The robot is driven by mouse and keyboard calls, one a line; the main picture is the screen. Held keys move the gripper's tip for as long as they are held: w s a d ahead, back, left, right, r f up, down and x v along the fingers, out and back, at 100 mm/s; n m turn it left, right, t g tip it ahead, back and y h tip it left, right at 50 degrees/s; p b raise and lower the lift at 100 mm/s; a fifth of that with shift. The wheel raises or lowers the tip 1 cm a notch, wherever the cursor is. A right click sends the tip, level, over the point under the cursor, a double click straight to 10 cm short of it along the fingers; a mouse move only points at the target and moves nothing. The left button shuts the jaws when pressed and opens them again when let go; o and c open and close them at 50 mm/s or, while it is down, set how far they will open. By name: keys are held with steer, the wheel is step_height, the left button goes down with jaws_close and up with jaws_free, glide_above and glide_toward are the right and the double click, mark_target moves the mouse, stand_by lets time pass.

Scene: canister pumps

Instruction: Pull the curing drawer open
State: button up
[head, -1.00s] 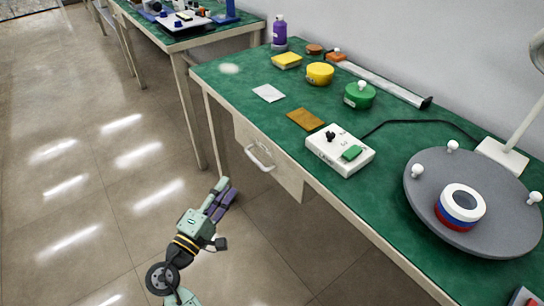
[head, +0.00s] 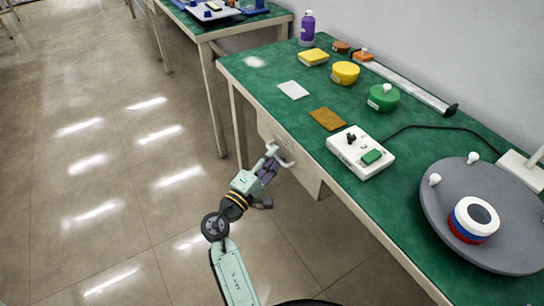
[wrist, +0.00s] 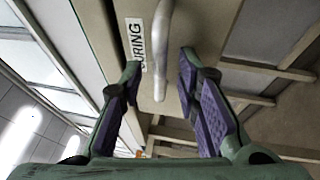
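The curing drawer (head: 300,165) is a beige box under the front edge of the green bench. Its front shows in the wrist view with part of a label (wrist: 134,45) reading "URING". Its pale bar handle (head: 285,157) also shows in the wrist view (wrist: 161,50). My gripper (head: 272,158) is at the handle. In the wrist view its purple-padded fingers (wrist: 158,85) are apart, with the handle between them and a visible gap on both sides. The drawer looks closed.
The green bench top (head: 265,80) holds a white control box (head: 360,152), a grey turntable (head: 440,200), a green canister (head: 383,97) and a yellow one (head: 345,73). Bench legs (head: 238,130) stand left of the drawer. The floor (head: 130,200) in front is clear.

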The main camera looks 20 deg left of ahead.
jaws_close()
stand_by(0.3)
stand_by(0.6)
